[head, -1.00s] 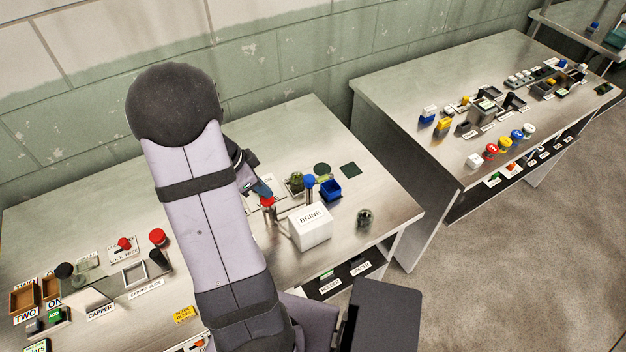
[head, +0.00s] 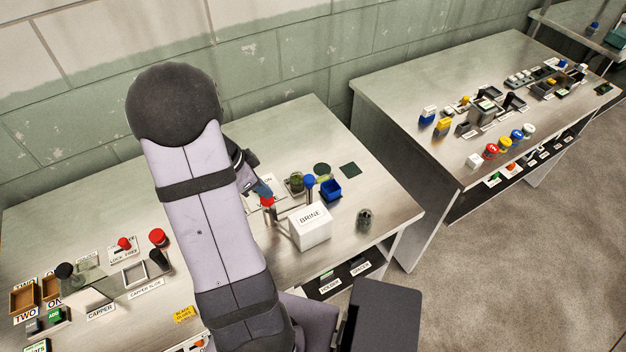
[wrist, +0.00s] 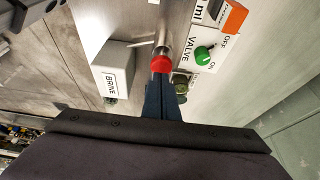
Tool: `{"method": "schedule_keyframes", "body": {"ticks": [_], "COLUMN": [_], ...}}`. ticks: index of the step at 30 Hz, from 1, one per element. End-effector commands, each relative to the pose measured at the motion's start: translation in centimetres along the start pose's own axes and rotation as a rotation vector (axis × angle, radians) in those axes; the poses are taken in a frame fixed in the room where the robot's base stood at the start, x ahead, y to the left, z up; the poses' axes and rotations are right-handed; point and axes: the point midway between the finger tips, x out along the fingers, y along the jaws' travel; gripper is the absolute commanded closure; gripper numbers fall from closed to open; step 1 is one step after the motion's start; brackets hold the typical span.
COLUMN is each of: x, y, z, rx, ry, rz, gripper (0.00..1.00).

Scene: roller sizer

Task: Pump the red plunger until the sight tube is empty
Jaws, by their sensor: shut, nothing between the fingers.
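The red plunger (head: 268,202) stands upright on a metal stem, just left of the white BRINE box (head: 310,226). In the wrist view its red top (wrist: 160,64) shows right at the tips of my gripper (wrist: 162,84). My gripper (head: 263,190) is shut with nothing between the fingers, its tips over or against the plunger top; I cannot tell whether they touch. I cannot make out the sight tube or its level; my arm covers part of this area in the head view.
A green valve knob (wrist: 203,54) with ON and OFF marks sits beside the plunger. Capper parts and red knobs (head: 157,237) lie to the left.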

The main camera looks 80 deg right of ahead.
Motion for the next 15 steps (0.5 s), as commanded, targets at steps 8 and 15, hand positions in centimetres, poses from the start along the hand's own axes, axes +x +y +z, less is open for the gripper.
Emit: {"method": "schedule_keyframes", "body": {"ticks": [8,15], "x": [0.46,0.98], "y": [0.00,0.00], "z": [0.20,0.41], "rx": [0.000,0.000], "ry": [0.000,0.000], "rz": [0.000,0.000], "gripper": [1.00,1.00]}}
